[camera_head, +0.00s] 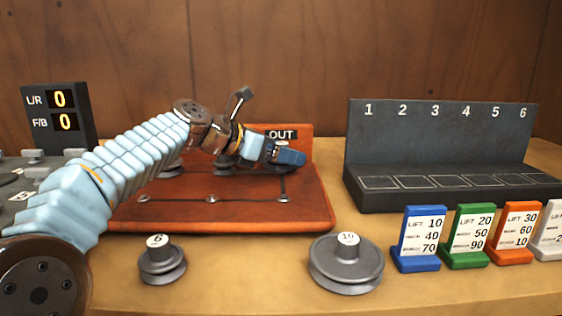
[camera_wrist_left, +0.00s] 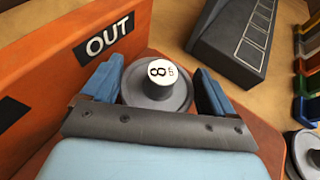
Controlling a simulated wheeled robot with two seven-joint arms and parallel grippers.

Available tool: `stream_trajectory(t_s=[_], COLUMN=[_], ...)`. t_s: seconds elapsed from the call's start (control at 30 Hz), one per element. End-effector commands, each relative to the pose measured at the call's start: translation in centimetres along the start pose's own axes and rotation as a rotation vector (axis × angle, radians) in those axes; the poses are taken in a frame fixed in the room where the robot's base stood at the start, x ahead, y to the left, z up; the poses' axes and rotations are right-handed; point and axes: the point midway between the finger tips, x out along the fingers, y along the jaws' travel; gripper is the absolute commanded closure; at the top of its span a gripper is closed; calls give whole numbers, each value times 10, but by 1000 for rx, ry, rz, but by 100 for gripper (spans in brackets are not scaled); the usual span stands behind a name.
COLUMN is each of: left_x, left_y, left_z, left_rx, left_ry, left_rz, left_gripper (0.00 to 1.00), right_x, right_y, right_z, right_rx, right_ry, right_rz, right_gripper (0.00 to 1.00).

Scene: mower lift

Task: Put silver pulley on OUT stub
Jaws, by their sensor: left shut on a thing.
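In the left wrist view a grey pulley (camera_wrist_left: 158,92) with a white numbered cap sits between the blue fingers of my left gripper (camera_wrist_left: 160,85), which is shut on it. In the head view the left gripper (camera_head: 288,155) is over the right part of the orange board, just in front of the OUT sign (camera_head: 282,134). The sign also shows in the left wrist view (camera_wrist_left: 104,35). The gripper hides the held pulley in the head view. The OUT stub is not clearly seen, so I cannot tell whether the pulley is around it. My right gripper is not in view.
The orange board (camera_head: 240,211) has several small pins along its front. Loose grey pulleys, a small one (camera_head: 162,266) and a larger one (camera_head: 346,268), lie in front. A dark numbered rack (camera_head: 440,140) and coloured cards (camera_head: 419,240) stand right. A display (camera_head: 58,115) stands left.

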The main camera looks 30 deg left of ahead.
Motion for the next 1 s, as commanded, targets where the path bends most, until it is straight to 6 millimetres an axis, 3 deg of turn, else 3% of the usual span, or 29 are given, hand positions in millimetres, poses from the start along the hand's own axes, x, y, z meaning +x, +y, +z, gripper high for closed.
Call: stream_trajectory(t_s=[0.07,0.43,0.47,0.5,0.83,1.0], left_x=[5,6,6,6,4,-20], left_y=[0,0,0,0,0,0], left_z=[-13,-16,-15,-15,-11,-11], left_rx=[-1,0,0,1,1,1], left_ry=[1,-1,-1,-1,-1,-2], left_rz=[0,0,0,0,0,3], left_gripper=[45,45,8,2,2,2], right_x=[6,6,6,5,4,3], right_y=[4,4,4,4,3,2], right_z=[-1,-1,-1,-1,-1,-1], right_rx=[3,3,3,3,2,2], right_ry=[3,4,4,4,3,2], right_rz=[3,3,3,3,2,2], right_gripper=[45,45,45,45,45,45])
